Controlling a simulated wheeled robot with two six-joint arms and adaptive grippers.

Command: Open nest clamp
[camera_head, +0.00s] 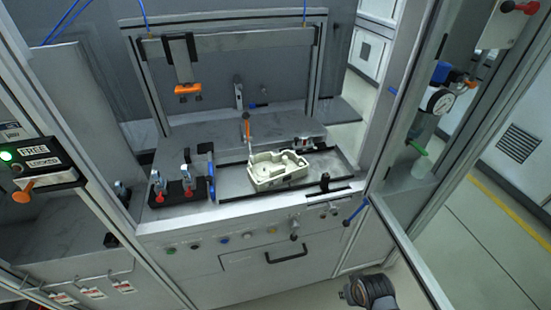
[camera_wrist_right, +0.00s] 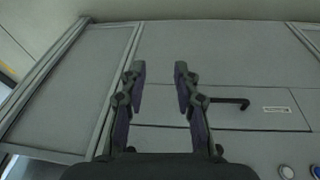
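A cream housing (camera_head: 278,170) sits in the nest on the machine's worktable. Just behind its left end is a clamp with an orange handle (camera_head: 247,127); the handle stands roughly upright. Whether the clamp's arm presses on the housing is too small to tell. My right gripper (camera_wrist_right: 160,78) is open and empty in the right wrist view, with its fingers apart in front of the grey cabinet front. In the head view only part of my right arm (camera_head: 370,291) shows at the bottom, well below and to the right of the worktable. My left gripper is not in view.
A drawer handle (camera_head: 287,254) is on the cabinet front, below a row of buttons. A frame post and open door with a gauge (camera_head: 437,101) stand right of the worktable. A FREE/LOCKED box (camera_head: 38,162) with an orange lever is at left. Black fixtures (camera_head: 180,190) stand left of the nest.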

